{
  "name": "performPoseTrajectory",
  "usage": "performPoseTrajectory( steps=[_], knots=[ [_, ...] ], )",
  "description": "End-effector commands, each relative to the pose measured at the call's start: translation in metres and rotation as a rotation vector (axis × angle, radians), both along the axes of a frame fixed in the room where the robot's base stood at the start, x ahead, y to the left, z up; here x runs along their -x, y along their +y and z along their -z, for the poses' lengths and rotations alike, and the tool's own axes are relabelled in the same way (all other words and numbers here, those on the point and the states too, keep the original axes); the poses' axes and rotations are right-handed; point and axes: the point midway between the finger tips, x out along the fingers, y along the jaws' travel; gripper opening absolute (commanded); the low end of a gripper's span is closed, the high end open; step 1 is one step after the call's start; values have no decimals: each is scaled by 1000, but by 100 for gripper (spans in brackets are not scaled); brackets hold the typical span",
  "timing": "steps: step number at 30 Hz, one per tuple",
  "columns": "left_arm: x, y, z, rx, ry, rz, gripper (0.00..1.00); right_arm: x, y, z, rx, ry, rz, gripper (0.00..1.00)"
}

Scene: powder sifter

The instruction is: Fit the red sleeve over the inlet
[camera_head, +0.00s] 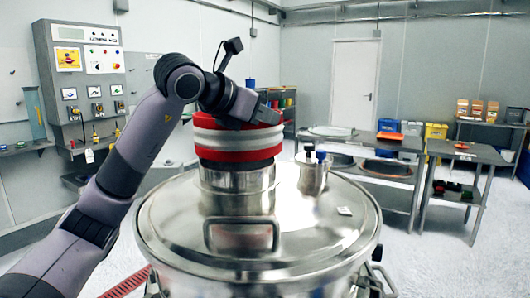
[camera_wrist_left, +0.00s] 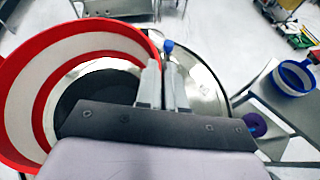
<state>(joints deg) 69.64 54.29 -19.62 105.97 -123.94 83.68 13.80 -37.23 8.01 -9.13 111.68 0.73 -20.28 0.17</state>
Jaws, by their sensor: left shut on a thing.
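The red sleeve (camera_head: 237,143), a wide ring with red and white bands, is directly above the steel inlet (camera_head: 237,190) on the sifter lid. A dark band shows between the sleeve's lower edge and the inlet; I cannot tell whether they touch. In the left wrist view the sleeve (camera_wrist_left: 22,100) fills the left side, and a dark round opening (camera_wrist_left: 92,88) shows through it. My left gripper (camera_head: 262,116) is at the sleeve's top right edge. Its fingers (camera_wrist_left: 163,84) are shut on the sleeve's wall, though my wrist hides part of the grip. My right gripper is out of view.
The steel lid (camera_head: 325,225) has a handle in front of the inlet and a smaller port (camera_head: 312,176) to the right. A control panel (camera_head: 82,80) stands at the left. Tables with bins (camera_head: 412,128) are at the right, with open floor between.

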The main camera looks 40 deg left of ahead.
Motion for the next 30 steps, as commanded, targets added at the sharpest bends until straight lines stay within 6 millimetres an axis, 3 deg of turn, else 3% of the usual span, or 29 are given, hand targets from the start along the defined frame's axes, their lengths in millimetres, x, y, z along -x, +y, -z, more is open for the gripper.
performPoseTrajectory(
  steps=[3,10,16,26,29,30],
  knots=[
    [0,0,18,-1,0,0,0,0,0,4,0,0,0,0],
    [0,0,31,0,-1,0,0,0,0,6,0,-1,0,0],
    [0,0,56,0,2,0,0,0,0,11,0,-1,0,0],
    [0,0,63,0,-3,0,0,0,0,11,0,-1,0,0],
    [0,0,64,1,-1,1,31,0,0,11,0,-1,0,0],
    [0,0,64,1,-1,1,34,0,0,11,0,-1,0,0]
  ],
)
